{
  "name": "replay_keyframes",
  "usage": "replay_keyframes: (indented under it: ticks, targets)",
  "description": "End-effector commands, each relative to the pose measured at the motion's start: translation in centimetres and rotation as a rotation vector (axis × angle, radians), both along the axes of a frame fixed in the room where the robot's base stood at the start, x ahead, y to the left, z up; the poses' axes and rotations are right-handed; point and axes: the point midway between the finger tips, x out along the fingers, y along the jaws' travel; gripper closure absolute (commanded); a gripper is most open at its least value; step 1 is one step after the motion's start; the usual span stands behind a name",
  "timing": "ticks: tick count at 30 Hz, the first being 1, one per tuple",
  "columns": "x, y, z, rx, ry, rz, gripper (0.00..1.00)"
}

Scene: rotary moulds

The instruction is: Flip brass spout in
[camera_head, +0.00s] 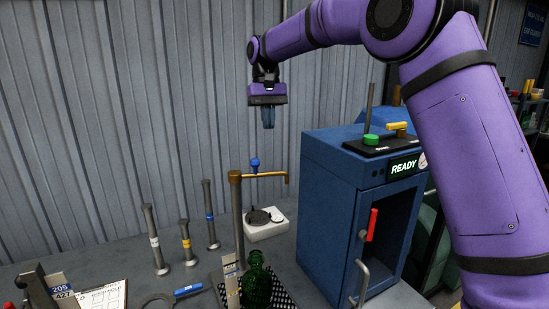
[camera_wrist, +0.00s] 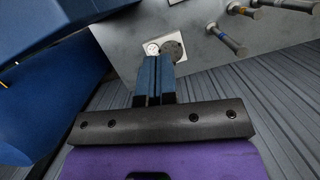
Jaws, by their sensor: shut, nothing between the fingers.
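The brass spout (camera_head: 262,175) is a thin horizontal tube on top of a grey upright post (camera_head: 238,215). It points right in the head view, toward the blue cabinet, with its tip bent down. A small blue knob (camera_head: 254,163) shows at the spout. My gripper (camera_head: 268,124) points down, well above the spout and apart from it. Its blue fingers are together with nothing between them. In the wrist view my gripper (camera_wrist: 155,62) is also shut, and I cannot make out the spout there.
A blue cabinet (camera_head: 325,215) with a READY display and red handle (camera_head: 371,225) stands right. A white base (camera_head: 266,228) with a dark disc sits behind the post. A green bottle (camera_head: 257,283) stands in front. Several upright metal rods (camera_head: 154,240) stand left. A corrugated wall (camera_head: 120,110) is behind.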

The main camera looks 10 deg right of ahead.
Motion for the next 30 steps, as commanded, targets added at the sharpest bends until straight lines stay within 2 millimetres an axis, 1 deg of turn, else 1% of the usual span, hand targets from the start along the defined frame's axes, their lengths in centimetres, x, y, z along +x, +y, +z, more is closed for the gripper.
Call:
replay_keyframes:
  ticks: [3, 7, 19, 23, 26, 30]
  targets:
    - [0.8, -0.7, 0.8, -0.013, 0.014, -0.060, 1.00]
    - [1.0, -1.0, 1.2, -0.020, 0.021, -0.086, 1.00]
    - [1.0, -1.0, 1.0, -0.021, 0.023, -0.089, 1.00]
    - [0.6, -1.0, 0.0, -0.022, 0.025, -0.087, 1.00]
    - [0.2, -1.0, -1.4, -0.022, 0.026, -0.087, 1.00]
    - [-0.6, -1.0, -3.9, -0.022, 0.026, -0.087, 1.00]
